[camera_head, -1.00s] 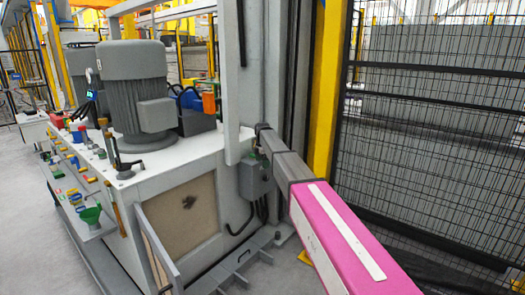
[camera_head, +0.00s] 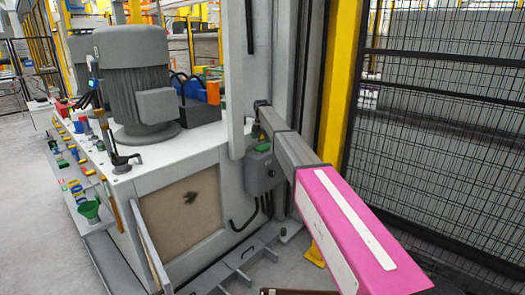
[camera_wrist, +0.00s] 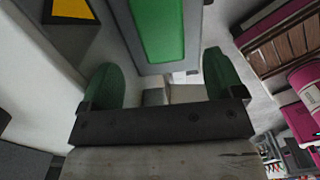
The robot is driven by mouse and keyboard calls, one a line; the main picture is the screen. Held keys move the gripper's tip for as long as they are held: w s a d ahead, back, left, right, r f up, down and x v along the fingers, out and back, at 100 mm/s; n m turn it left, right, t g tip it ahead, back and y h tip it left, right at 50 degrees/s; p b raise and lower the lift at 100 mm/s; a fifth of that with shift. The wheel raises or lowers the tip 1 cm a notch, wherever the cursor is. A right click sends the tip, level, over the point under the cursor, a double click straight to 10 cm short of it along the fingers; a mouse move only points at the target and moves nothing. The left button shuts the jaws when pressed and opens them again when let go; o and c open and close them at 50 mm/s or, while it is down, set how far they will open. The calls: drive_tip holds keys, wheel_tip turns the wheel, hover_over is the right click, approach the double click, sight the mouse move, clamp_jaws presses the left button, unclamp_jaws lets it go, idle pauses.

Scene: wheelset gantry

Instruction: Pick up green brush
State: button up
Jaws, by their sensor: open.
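My gripper (camera_wrist: 157,92) is open in the wrist view, with a green finger on each side and clear space between the tips. A grey block with a long green face (camera_wrist: 164,28) shows close up at the top middle, beyond and between the fingertips. I cannot tell if it is the green brush, and nothing is clamped between the fingers. In the head view a small green patch (camera_head: 263,147) shows at the top of a grey wall box (camera_head: 263,173). I cannot make out bristles in either view, and the gripper is not clearly seen in the head view.
A white machine bench (camera_head: 150,175) carries a large grey motor (camera_head: 137,75). Several small coloured items and a green funnel (camera_head: 89,209) sit along its left side. A yellow post (camera_head: 342,85) and black mesh fence (camera_head: 440,150) stand at right. Floor at left is clear.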

sight(262, 147)
drive_tip(key=shift+d+f, duration=0.1)
drive_tip(key=shift+f, duration=3.05)
drive_tip(key=shift+c, duration=0.3)
drive_tip(key=c, duration=1)
